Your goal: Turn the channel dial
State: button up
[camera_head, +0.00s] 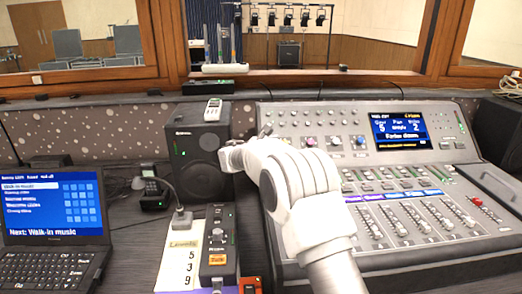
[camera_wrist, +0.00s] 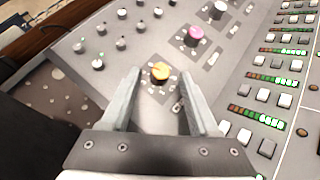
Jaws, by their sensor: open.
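The mixing console (camera_head: 400,270) has a row of coloured dials. In the wrist view an orange dial (camera_wrist: 160,71) shows in the gap between the fingertips of my gripper (camera_wrist: 160,76). My gripper is open, with nothing held. A pink dial (camera_wrist: 194,36) and a white dial (camera_wrist: 218,10) follow up and to the right. In the head view my arm hides the orange dial, while the pink dial (camera_head: 309,141) and a blue dial (camera_head: 360,140) show to its right. I cannot read which dial is marked channel, nor tell whether the fingers touch the orange one.
The console's screen (camera_head: 415,129) is lit. Several faders (camera_head: 400,228) line its front. A black speaker (camera_head: 183,150), a paper card reading "Levels 5 3 9" (camera_head: 189,262), a small control box (camera_head: 218,238) and a laptop (camera_head: 55,215) are to the left. A window ledge runs behind.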

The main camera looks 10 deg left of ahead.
jog(key=p+v, duration=0.1)
jog(key=v, duration=1.4)
jog(key=shift+s+p, duration=0.3)
jog(key=shift+a+r, duration=0.1)
jog(key=shift+r, duration=0.05)
jog(key=s+d+r+m+g, duration=0.4)
jog(key=s+d, duration=0.3)
jog(key=d, duration=0.4)
jog(key=s+d+r+m+g, duration=0.25)
jog(key=s+d+m, duration=0.45)
jog(key=d, duration=0.4)
jog(key=s+d+f+m+g+y, duration=0.15)
jog(key=s+m+y, duration=0.35)
jog(key=s, duration=0.7)
jog(key=s+d+f+m+y, duration=0.25)
jog(key=s+m, duration=0.45)
jog(key=s, duration=0.5)
notch_tip(320, 180, up, 15)
jog(key=p, duration=1.4)
jog(key=shift+a+m+p, duration=0.35)
jog(key=shift+m+p, duration=0.05)
